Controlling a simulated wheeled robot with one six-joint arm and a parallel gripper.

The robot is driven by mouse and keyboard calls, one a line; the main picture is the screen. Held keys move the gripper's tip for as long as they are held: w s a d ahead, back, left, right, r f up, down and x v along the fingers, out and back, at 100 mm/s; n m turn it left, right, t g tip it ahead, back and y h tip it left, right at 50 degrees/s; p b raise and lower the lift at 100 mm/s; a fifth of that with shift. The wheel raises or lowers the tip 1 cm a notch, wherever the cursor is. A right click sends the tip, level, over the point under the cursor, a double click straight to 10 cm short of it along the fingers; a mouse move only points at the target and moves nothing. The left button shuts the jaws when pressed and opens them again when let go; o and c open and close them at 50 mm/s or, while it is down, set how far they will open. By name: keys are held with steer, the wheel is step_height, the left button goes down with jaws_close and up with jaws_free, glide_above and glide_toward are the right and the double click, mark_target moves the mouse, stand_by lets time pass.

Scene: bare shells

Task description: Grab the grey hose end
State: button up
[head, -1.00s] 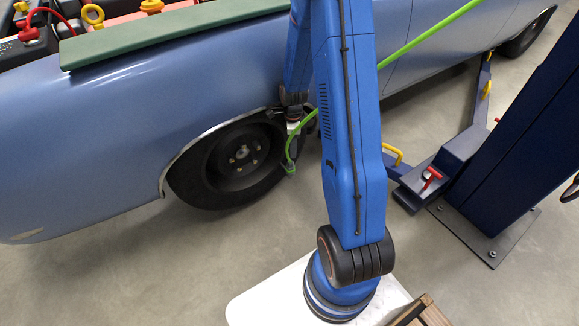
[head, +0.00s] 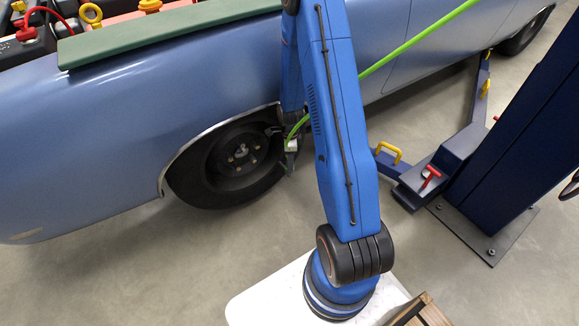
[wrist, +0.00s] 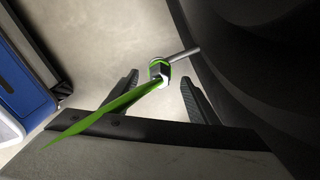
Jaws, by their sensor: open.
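The grey hose end (wrist: 184,53) shows in the wrist view as a short metal spout on a pale hex fitting with a green collar. The green hose (wrist: 113,107) runs from the fitting toward the lower left, and in the head view it crosses in front of the car (head: 420,37). My gripper (wrist: 158,75) is open, with one dark finger on each side of the fitting in the wrist view. I see no finger touching it, and the depth is hard to judge. In the head view my gripper (head: 290,160) is beside the front wheel, and the hose end is mostly hidden there.
The blue car (head: 130,120) and its dark front wheel (head: 240,155) stand close to my gripper. A dark blue lift post (head: 525,130) with a low arm (head: 440,165) stands on the right. The floor (head: 130,270) in front of the car is clear.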

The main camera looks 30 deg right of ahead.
step_height(320, 180, down, 2)
steer(key=shift+f, duration=0.1)
steer(key=c, duration=1.3)
